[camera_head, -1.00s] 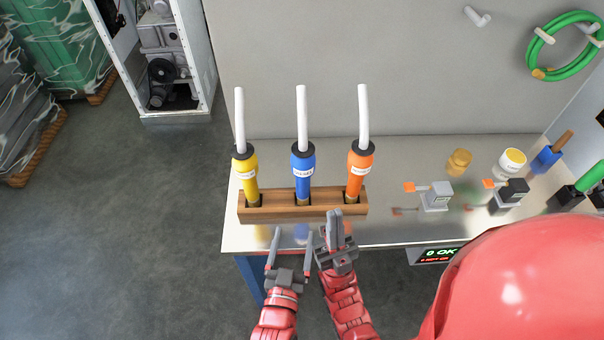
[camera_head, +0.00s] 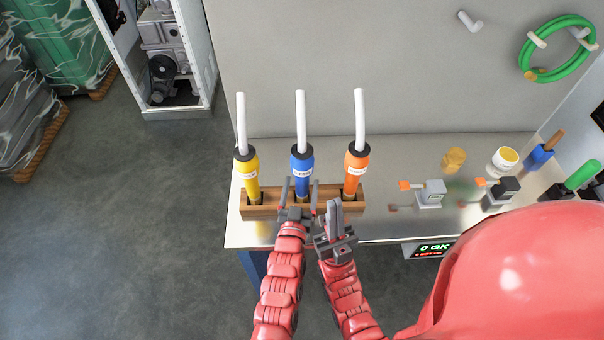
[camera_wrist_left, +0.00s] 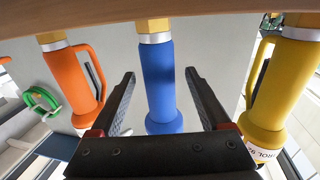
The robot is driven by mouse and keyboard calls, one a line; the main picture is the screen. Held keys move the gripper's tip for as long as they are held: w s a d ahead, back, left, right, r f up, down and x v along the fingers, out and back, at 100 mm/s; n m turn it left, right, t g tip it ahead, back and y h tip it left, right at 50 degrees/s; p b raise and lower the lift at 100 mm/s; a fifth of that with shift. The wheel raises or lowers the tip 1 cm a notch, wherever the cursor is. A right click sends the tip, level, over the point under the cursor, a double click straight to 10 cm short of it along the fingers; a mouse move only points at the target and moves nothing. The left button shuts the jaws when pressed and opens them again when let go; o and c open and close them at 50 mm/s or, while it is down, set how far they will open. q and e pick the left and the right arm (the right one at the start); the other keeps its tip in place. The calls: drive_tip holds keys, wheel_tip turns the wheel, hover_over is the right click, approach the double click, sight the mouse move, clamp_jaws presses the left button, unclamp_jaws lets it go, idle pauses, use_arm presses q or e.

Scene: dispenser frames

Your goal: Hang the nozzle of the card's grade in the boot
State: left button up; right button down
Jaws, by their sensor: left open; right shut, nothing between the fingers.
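Three nozzles stand in a wooden rack (camera_head: 263,208): yellow (camera_head: 246,173) at left, blue (camera_head: 302,166) in the middle, orange (camera_head: 354,172) at right. Each has a white label and a white hose rising from its top. My left gripper (camera_head: 299,190) is open in front of the blue nozzle. In the left wrist view, the blue nozzle (camera_wrist_left: 162,92) shows between its fingers, not gripped; the orange (camera_wrist_left: 70,82) and yellow (camera_wrist_left: 283,85) nozzles flank it. My right gripper (camera_head: 334,208) is shut and empty, just right of the left one. I cannot identify the card or the boot.
The metal table (camera_head: 385,228) also holds two small devices (camera_head: 430,194) with orange tabs, a yellow cap (camera_head: 453,160) and a white-and-yellow cup (camera_head: 503,161). A display (camera_head: 432,249) reads "0 OK". A green hose coil (camera_head: 530,52) hangs on the back panel.

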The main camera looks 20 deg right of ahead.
use_arm(q)
drive_tip(key=shift+x, duration=0.8)
clamp_jaws()
